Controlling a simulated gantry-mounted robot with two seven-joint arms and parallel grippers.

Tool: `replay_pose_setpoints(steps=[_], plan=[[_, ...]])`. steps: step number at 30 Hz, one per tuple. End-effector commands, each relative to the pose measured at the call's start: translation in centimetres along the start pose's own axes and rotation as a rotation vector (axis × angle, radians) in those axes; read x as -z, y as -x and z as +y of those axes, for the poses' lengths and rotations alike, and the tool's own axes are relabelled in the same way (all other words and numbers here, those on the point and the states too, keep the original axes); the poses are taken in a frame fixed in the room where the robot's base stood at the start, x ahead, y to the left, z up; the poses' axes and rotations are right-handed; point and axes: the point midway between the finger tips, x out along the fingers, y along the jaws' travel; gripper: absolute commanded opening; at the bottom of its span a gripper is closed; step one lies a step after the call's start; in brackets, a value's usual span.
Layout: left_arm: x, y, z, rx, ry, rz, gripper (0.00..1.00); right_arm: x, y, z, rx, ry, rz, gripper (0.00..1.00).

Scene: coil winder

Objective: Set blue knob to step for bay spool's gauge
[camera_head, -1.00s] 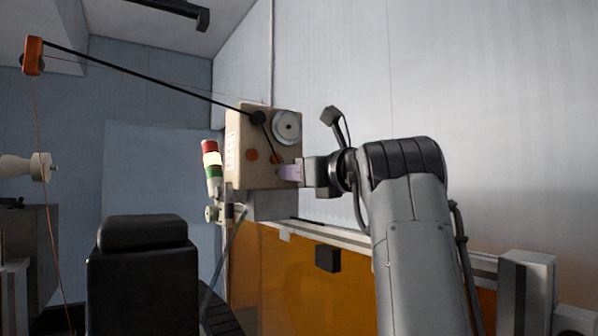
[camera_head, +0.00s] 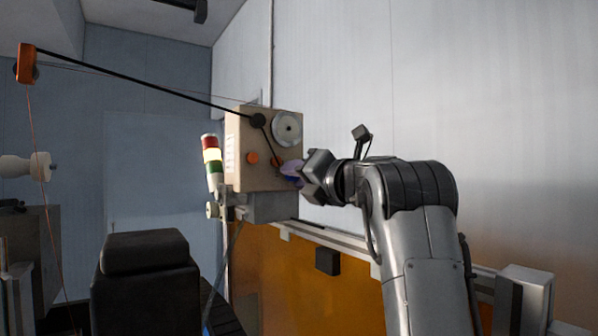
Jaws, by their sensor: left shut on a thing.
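The beige winder box (camera_head: 243,150) stands against the wall at the middle. Its face carries a grey round disc (camera_head: 287,128) and two orange knobs, one of them on the left (camera_head: 252,158). My left gripper (camera_head: 292,171) is at the lower right of this face, turned at a tilt and shut on a bluish-purple piece, which looks like the blue knob. The fingers cover most of it, so its pointer and step marks cannot be read. A white spool (camera_head: 20,167) is at the far left; its gauge cannot be read. My right gripper is not in view.
A black rod (camera_head: 140,82) runs from the box to an orange wire guide (camera_head: 26,64). A rail and orange panels (camera_head: 285,270) lie below.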

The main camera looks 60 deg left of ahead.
Motion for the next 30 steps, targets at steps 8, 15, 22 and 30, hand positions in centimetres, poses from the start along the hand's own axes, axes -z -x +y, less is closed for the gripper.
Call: replay_pose_setpoints(steps=[8, 15, 22, 30], plan=[[-0.03, 0.01, 0.15, -0.001, -0.121, -0.008, 0.01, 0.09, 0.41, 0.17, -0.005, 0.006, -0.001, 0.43], [-0.01, 0.01, 0.15, 0.0, -0.158, -0.01, 0.01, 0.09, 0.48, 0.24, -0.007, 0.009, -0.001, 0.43], [-0.01, 0.01, 0.13, 0.0, -0.16, -0.011, 0.01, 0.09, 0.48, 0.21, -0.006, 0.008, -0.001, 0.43], [0.0, 0.01, 0.11, 0.0, -0.16, -0.011, 0.51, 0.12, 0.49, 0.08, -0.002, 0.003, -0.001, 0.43]])
